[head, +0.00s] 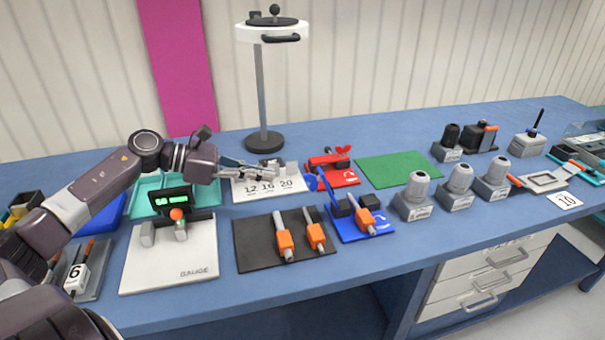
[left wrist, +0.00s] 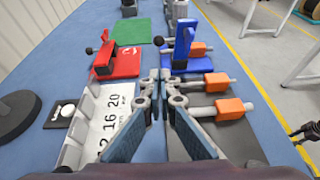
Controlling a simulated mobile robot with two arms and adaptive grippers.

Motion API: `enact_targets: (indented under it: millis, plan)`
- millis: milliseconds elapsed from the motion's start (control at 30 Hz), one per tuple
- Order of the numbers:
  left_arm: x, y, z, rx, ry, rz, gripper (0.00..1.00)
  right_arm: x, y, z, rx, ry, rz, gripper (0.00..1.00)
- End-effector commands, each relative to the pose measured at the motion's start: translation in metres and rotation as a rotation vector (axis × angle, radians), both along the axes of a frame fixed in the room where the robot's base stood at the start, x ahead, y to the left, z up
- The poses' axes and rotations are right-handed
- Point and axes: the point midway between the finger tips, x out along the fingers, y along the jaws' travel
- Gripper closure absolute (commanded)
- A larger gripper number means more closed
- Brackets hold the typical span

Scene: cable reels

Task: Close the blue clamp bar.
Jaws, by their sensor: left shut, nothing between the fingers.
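The blue clamp (head: 372,237) stands on the bench right of the middle in the head view. Its blue bar (head: 327,187) is raised, standing up and tilted. A grey rod with an orange collar (head: 364,217) lies in the clamp. In the left wrist view the blue clamp (left wrist: 195,67) is ahead, with its bar (left wrist: 184,45) upright. My left gripper (head: 272,174) is shut and empty, above the numbered white tray and left of the bar, apart from it. Its fingers also show in the left wrist view (left wrist: 163,76).
A red clamp (head: 345,178) stands behind the blue one. A black mat (head: 250,245) with two orange-collared rods lies in front. A gauge (head: 190,262) is at the left, a lamp-like stand (head: 262,100) behind. Several grey holders (head: 417,206) stand right. The green mat (head: 400,168) is bare.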

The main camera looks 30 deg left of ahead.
Motion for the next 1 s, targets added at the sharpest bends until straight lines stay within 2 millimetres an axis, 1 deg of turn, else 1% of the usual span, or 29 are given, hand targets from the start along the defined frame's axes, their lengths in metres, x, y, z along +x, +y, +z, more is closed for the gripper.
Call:
enact_targets:
  millis: [500,800,1000]
  plan:
    - [0.041,-0.038,-0.019,-0.003,-0.004,0.002,1.0,0.001,0.002,0.012,0.002,-0.001,0.0,0.58]
    - [0.063,-0.058,-0.013,-0.003,-0.003,0.002,1.0,0.002,0.002,0.028,0.002,-0.003,0.0,0.58]
    - [0.069,-0.063,-0.014,-0.001,-0.001,0.002,1.0,0.002,0.002,0.031,0.002,-0.003,0.0,0.58]
